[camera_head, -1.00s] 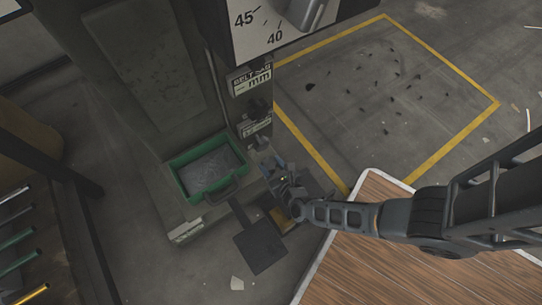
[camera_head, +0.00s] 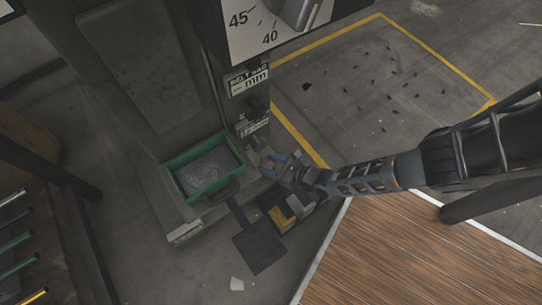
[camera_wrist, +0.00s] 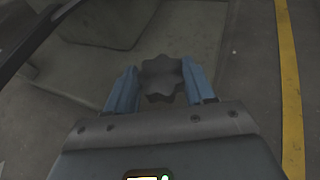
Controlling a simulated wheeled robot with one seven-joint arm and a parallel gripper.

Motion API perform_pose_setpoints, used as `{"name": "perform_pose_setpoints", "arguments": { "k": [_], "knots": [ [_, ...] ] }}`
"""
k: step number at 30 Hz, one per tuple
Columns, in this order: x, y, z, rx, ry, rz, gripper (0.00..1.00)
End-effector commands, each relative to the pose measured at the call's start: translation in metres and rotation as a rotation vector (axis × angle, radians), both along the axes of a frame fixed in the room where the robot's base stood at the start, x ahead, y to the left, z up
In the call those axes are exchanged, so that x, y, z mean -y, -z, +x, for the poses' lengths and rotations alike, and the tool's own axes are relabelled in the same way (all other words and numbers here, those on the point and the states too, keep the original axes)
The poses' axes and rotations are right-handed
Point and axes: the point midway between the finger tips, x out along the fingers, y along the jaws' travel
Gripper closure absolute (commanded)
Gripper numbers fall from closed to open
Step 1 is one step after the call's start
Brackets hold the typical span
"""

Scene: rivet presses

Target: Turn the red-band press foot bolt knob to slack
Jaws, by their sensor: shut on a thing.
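A dark lobed knob (camera_wrist: 162,78) shows in the wrist view between the two blue fingers of my gripper (camera_wrist: 160,88), which are shut on it. In the head view my gripper (camera_head: 273,163) is low at the front of the grey press (camera_head: 150,75), beside its lower labels. The knob is mostly hidden there by the gripper. No red band shows on this press in these frames, and I cannot read any slack mark by the knob.
A green tray (camera_head: 231,180) sits on the press base, left of my gripper. A dustpan (camera_head: 260,248) and a dark box with yellow things (camera_head: 288,211) lie on the floor below. A wooden platform (camera_head: 410,260) is at lower right. Yellow-lined floor (camera_head: 400,70) lies beyond.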

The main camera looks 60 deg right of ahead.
Motion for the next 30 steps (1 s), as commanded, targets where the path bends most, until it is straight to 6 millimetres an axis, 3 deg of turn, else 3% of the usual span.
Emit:
{"name": "perform_pose_setpoints", "arguments": {
  "k": [12, 30],
  "knots": [
    [0.0020, 0.0003, -0.0005, -0.002, -0.109, -0.002, 0.77],
    [0.0028, 0.0005, -0.0010, -0.002, -0.125, -0.001, 0.77]
  ]
}}
